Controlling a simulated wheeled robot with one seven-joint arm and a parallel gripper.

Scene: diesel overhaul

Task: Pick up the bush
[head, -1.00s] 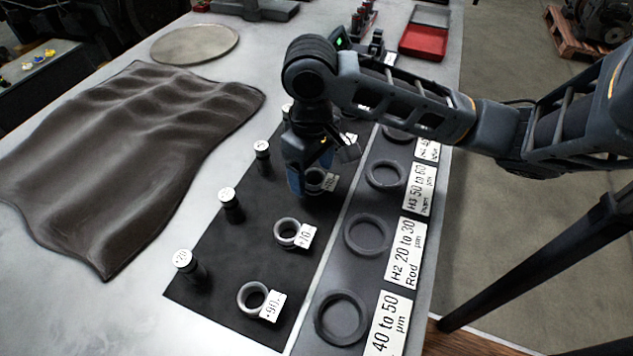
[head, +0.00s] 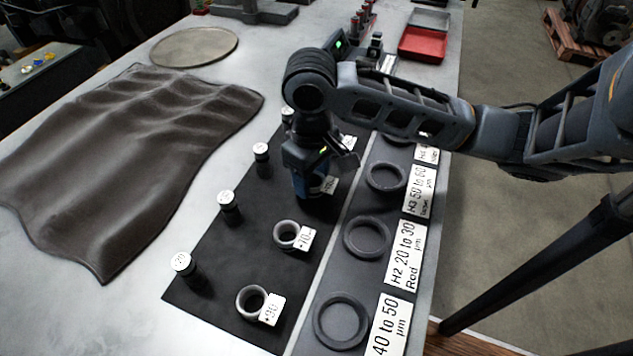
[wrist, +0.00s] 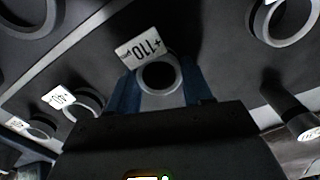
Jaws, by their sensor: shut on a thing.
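My gripper (head: 312,188) has its blue fingers pointing down at the black mat, in the row of ring-shaped bushes. It is shut on a grey bush with a white tag reading +110, seen in the wrist view (wrist: 159,98) between the two fingers (wrist: 160,88). I cannot tell whether the bush touches the mat. A +70 bush (head: 279,238) and a +90 bush (head: 243,306) stand nearer on the mat.
Dark pins with white tops, such as one (head: 230,210), stand upright left of the bushes. Flat dark rings (head: 347,238) with white labels line the right strip. A brown cloth (head: 120,160) covers the left. A red tray (head: 423,45) is at the back.

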